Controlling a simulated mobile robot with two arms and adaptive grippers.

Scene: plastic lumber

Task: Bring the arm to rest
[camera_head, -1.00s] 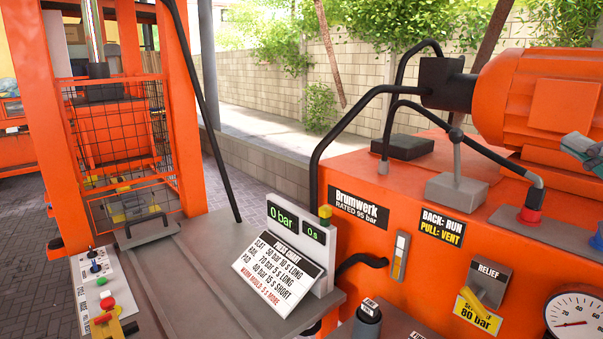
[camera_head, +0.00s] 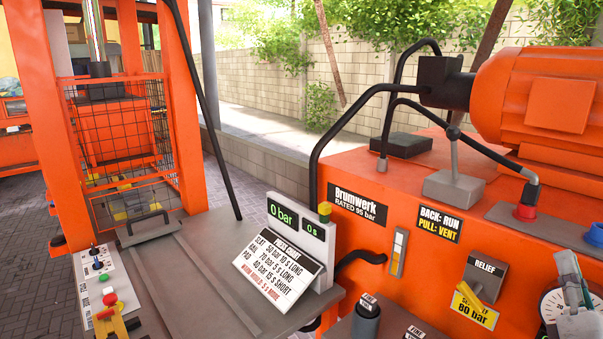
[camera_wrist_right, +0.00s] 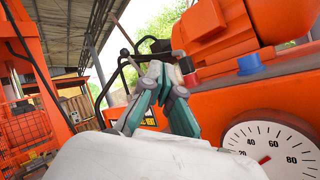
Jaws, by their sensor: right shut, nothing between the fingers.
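My right gripper (camera_head: 568,262) is at the right edge of the head view, in front of the pressure gauge (camera_head: 549,308) on the orange machine. Its fingers point up and cover much of the gauge. In the right wrist view the teal and grey fingers of the gripper (camera_wrist_right: 158,72) come together at their tips, with nothing held. The gauge dial (camera_wrist_right: 272,150) shows fully enough there to read its numbers, to the lower right of the fingers. My left gripper is in neither view.
The orange pump unit (camera_head: 400,185) with its motor (camera_head: 540,95) and black hoses fills the right. A relief lever (camera_head: 484,288) is left of my gripper. A chart (camera_head: 278,272) stands on the grey bench; a caged press (camera_head: 120,140) is at the left.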

